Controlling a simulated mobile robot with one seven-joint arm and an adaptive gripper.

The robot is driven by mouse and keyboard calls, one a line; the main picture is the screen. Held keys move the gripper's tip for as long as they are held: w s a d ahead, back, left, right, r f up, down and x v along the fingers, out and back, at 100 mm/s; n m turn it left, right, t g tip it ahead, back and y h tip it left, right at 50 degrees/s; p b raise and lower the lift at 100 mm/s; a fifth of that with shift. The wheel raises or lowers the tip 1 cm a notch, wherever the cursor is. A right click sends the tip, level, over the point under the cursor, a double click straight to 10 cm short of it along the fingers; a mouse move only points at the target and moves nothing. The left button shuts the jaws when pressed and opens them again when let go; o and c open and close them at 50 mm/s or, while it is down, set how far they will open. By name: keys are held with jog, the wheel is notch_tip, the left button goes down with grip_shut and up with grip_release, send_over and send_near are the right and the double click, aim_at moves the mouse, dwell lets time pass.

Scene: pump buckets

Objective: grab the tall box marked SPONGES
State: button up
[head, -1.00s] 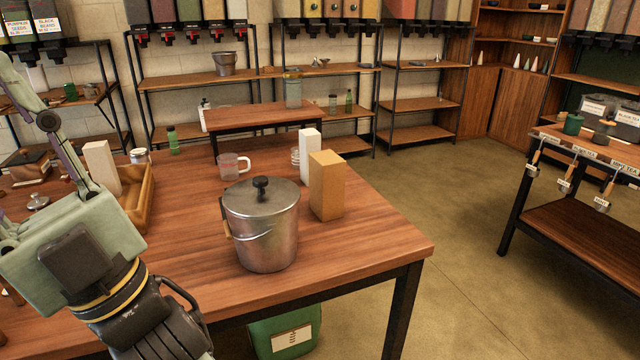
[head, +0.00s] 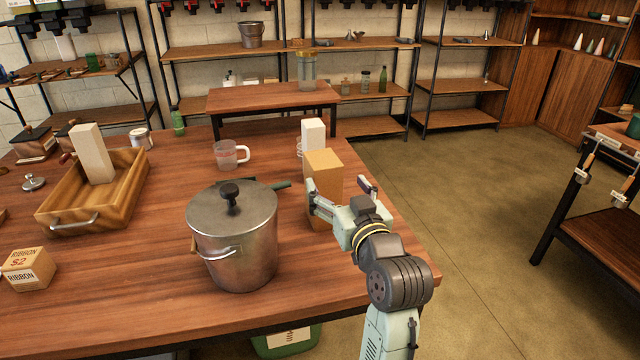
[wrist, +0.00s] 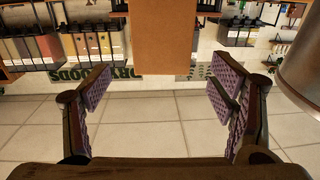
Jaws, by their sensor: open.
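A tall tan-orange box (head: 322,168) stands upright near the right edge of the wooden table, right of the metal bucket. In the wrist view the box (wrist: 177,38) is ahead, centred between the fingers with space on both sides. My gripper (head: 340,188) is open at the near side of this box, one finger on its left and one on its right; it also shows open in the wrist view (wrist: 160,78). A tall white box (head: 312,131) stands just behind it. A tall cream box (head: 93,153) stands in the wooden tray. I cannot read SPONGES on any of them.
The lidded metal bucket (head: 234,240) stands close left of the tan box and shows at the right of the wrist view (wrist: 302,62). A glass mug (head: 227,155) is behind it. The wooden tray (head: 62,222) and a RIBBON box (head: 28,268) are left. Floor (head: 480,230) is open right.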

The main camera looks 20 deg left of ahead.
aim_at(329, 175)
jog(key=x, duration=0.4)
jog(key=shift+s+a+r+p, duration=0.1)
jog(key=shift+a+p, duration=0.05)
jog(key=shift+p, duration=0.25)
jog(key=p+x, duration=0.1)
jog(key=x, duration=0.4)
jog(key=shift+p, duration=0.4)
jog(key=shift+c, duration=0.3)
jog(key=c, duration=1.7)
jog(key=shift+c, duration=0.5)
